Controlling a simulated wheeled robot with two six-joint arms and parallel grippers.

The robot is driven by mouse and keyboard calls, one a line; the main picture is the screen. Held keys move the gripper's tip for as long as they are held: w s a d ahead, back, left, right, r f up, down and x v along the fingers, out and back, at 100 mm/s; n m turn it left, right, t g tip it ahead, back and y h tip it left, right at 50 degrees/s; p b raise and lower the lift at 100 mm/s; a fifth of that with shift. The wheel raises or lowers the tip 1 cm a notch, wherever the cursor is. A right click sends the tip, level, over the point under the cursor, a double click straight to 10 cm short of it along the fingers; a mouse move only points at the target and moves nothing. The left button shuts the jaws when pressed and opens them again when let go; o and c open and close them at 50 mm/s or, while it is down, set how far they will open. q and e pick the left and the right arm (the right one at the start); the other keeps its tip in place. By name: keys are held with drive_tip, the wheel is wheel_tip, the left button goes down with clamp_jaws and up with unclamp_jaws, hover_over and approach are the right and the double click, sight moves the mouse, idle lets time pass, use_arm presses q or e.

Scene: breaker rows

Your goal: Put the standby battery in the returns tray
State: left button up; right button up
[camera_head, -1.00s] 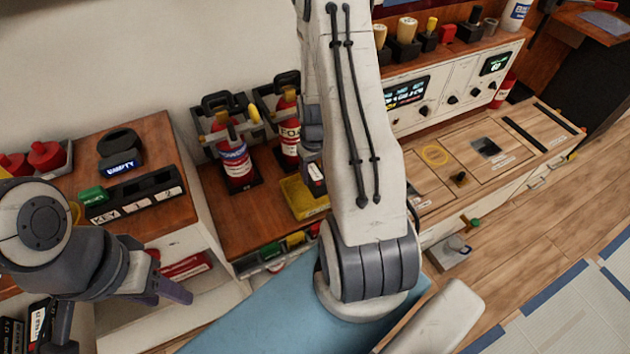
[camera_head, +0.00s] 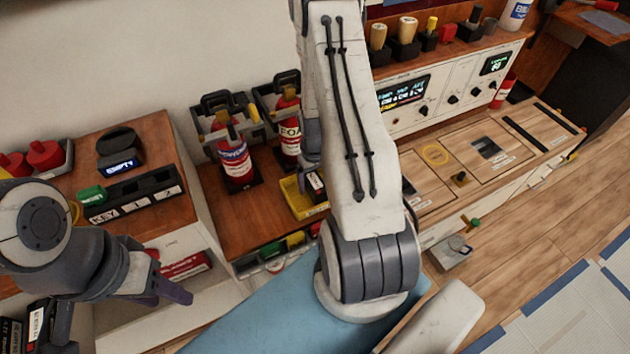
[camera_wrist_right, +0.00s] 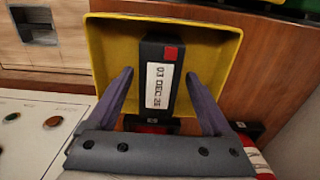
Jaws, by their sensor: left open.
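A black battery (camera_wrist_right: 173,52) with a red patch and a white date label lies inside the yellow tray (camera_wrist_right: 220,50) in the right wrist view. In the head view the battery (camera_head: 316,185) shows in the yellow tray (camera_head: 297,203), partly behind my right arm. My right gripper (camera_wrist_right: 160,72) is open, its two fingers on either side of the battery with a narrow gap at each side. In the head view my right gripper is mostly hidden by its arm. My left gripper (camera_head: 168,298) is open and empty at the lower left, in front of the left cabinet.
Two red extinguishers (camera_head: 235,163) stand behind the tray on the wooden bench. A black key holder (camera_head: 135,195) and an "EMPTY" marked item (camera_head: 122,160) sit on the left cabinet. A control panel (camera_head: 440,100) stands at right. Open floor lies at the lower right.

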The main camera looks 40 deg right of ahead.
drive_tip(key=shift+r, duration=0.3)
wheel_tip(320, 180, up, 12)
drive_tip(key=p, duration=0.1)
drive_tip(key=w+a+r+n, duration=0.2)
drive_tip(key=a+r, duration=0.2)
drive_tip(key=a, duration=0.4)
drive_tip(key=s+a+r+n, duration=0.3)
drive_tip(key=a+r, duration=0.2)
drive_tip(key=a, duration=0.6)
drive_tip(key=s+a+r+n, duration=0.2)
drive_tip(key=s+a+r, duration=0.1)
drive_tip(key=s+a, duration=0.3)
drive_tip(key=s+a+r+n+y, duration=0.1)
drive_tip(key=s+a+r+n, duration=0.2)
drive_tip(key=s+a, duration=0.3)
drive_tip(key=s, duration=0.3)
drive_tip(key=shift+s+r, duration=0.15)
drive_tip(key=shift+r, duration=0.05)
drive_tip(key=shift+r, duration=0.1)
